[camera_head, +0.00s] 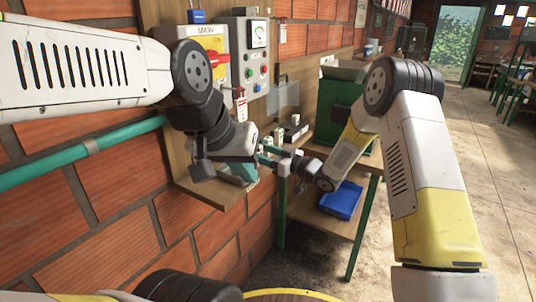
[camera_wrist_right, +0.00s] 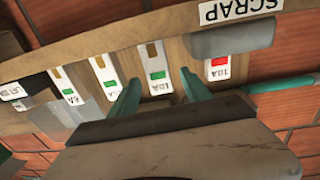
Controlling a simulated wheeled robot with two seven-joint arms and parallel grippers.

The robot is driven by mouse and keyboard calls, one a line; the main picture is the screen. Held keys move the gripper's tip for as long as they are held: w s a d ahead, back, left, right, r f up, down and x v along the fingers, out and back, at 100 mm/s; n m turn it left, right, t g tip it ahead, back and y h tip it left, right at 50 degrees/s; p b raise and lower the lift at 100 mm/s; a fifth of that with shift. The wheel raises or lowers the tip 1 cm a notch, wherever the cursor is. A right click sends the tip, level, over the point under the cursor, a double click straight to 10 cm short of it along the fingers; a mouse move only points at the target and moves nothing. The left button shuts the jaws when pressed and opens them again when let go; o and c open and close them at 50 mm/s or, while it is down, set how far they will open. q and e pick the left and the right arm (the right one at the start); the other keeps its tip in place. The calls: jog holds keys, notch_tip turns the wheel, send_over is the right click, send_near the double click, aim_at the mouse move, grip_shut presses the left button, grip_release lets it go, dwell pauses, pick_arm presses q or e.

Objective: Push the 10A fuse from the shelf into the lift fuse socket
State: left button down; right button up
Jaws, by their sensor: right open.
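A 10A fuse with a green mark (camera_wrist_right: 157,70) stands on the shelf (camera_wrist_right: 130,42) in the right wrist view. My right gripper (camera_wrist_right: 160,96) is open, with one teal finger on each side of this fuse; contact cannot be told. In the head view my right gripper (camera_head: 267,156) is at the shelf, below small pale fuses (camera_head: 267,141). My left gripper (camera_head: 243,174) is close beside it, at the wall; its jaws are too hidden to judge. I cannot make out the lift fuse socket for certain in either view.
Other green-marked fuses (camera_wrist_right: 107,72) stand to the left, and a red-marked 10A fuse (camera_wrist_right: 219,68) sits under the SCRAP label (camera_wrist_right: 240,10). The control box (camera_head: 250,55) hangs above the shelf. A blue tray (camera_head: 342,200) lies on the lower shelf.

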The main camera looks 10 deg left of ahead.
grip_shut()
jog(key=shift+r, duration=0.1)
